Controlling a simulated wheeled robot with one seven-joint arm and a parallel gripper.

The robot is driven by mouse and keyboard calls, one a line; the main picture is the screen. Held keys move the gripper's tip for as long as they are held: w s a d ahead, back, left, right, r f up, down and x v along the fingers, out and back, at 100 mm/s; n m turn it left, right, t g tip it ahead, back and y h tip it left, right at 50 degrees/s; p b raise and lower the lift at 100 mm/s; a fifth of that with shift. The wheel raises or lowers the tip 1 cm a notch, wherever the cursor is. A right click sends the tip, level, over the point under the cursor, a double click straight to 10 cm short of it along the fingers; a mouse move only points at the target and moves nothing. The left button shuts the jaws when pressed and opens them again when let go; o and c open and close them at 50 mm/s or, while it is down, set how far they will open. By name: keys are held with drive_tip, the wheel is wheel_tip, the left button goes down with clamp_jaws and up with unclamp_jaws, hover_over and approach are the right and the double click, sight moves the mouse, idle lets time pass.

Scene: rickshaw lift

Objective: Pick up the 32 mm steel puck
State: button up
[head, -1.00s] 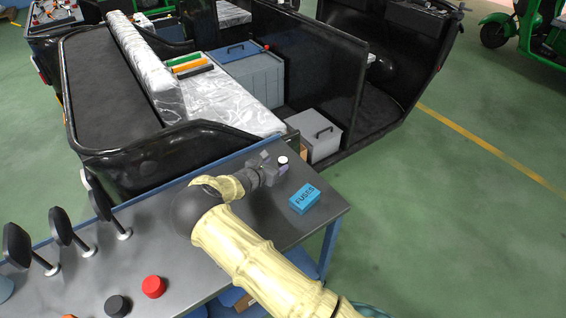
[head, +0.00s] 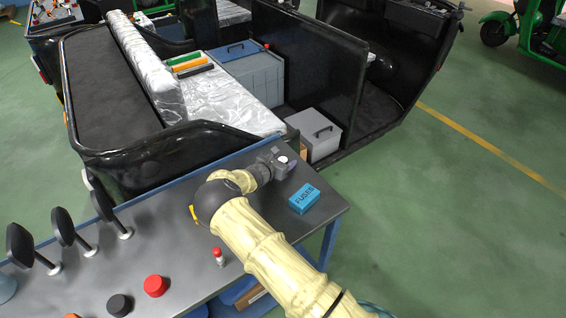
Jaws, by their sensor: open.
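My gripper (head: 285,162) is at the far right end of the grey workbench (head: 170,225), low over its top near the back edge. Its jaws are open. A small round light-topped piece (head: 283,159), which looks like the steel puck, shows at the fingertips. It is too small to tell whether it sits fully between the fingers or touches them. Its lower part is hidden by my gripper.
A blue FUSES box (head: 303,198) lies just in front of my gripper. A small red-capped bottle (head: 218,256), a red knob (head: 155,286), a black knob (head: 119,305) and several mirrors stand leftward. The black rickshaw (head: 150,160) is close behind the bench.

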sight(283, 160)
drive_tip(key=shift+c, duration=0.2)
drive_tip(key=c, duration=1.1)
drive_tip(key=shift+r, duration=0.1)
wheel_tip(283, 160, up, 18)
drive_tip(key=shift+f+b, duration=0.1)
drive_tip(key=shift+b, duration=0.2)
